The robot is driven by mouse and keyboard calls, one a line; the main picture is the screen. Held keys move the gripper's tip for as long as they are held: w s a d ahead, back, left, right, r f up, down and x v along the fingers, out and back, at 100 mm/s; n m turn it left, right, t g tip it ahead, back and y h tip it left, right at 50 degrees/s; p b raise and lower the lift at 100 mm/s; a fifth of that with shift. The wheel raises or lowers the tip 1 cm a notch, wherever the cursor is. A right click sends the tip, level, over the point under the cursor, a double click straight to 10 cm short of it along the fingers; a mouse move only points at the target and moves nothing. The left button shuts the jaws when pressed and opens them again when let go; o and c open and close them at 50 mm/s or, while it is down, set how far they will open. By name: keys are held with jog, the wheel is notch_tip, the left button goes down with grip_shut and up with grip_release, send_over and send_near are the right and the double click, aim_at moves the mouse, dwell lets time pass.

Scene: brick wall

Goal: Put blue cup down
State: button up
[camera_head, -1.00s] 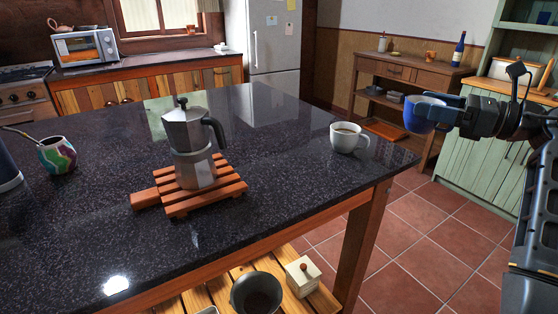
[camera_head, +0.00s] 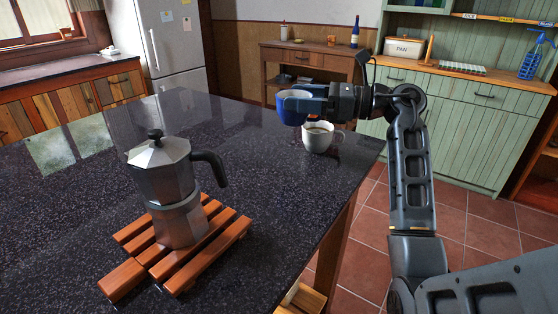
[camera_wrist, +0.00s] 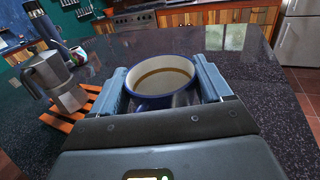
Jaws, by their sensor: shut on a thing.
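The blue cup (camera_head: 291,108) is in my gripper (camera_head: 306,103), at the far right part of the dark countertop in the head view. I cannot tell whether its base touches the counter. In the wrist view the blue cup (camera_wrist: 150,103) stands upright between the two fingers of my gripper (camera_wrist: 165,92), which are shut on it. Its pale inside has a brown ring.
A moka pot (camera_head: 168,190) stands on a slatted wooden trivet (camera_head: 127,277) at the counter's near left. The dark countertop (camera_head: 235,150) is clear between pot and cups. The counter's right edge is close to the white cup. A green cabinet (camera_head: 450,130) stands behind.

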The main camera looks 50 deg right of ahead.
jog(key=shift+s+a+f+p, duration=0.15)
jog(key=shift+s+a+f, duration=0.3)
jog(key=shift+a+f, duration=1)
jog(key=shift+s+a+f+p, duration=0.15)
jog(key=shift+s+a+f, duration=0.3)
jog(key=shift+a+f, duration=1)
jog(key=shift+s+a+f+p, duration=0.15)
jog(key=shift+s+a+f, duration=0.3)
jog(key=shift+a+f, duration=1)
jog(key=shift+d+f, duration=0.25)
jog(key=shift+f, duration=0.1)
jog(key=shift+f, duration=0.1)
jog(key=o, duration=1.1)
jog(key=shift+c, duration=0.2)
jog(key=shift+r, duration=0.25)
jog(key=b+v, duration=0.1)
jog(key=v, duration=1.1)
jog(key=shift+b, duration=0.3)
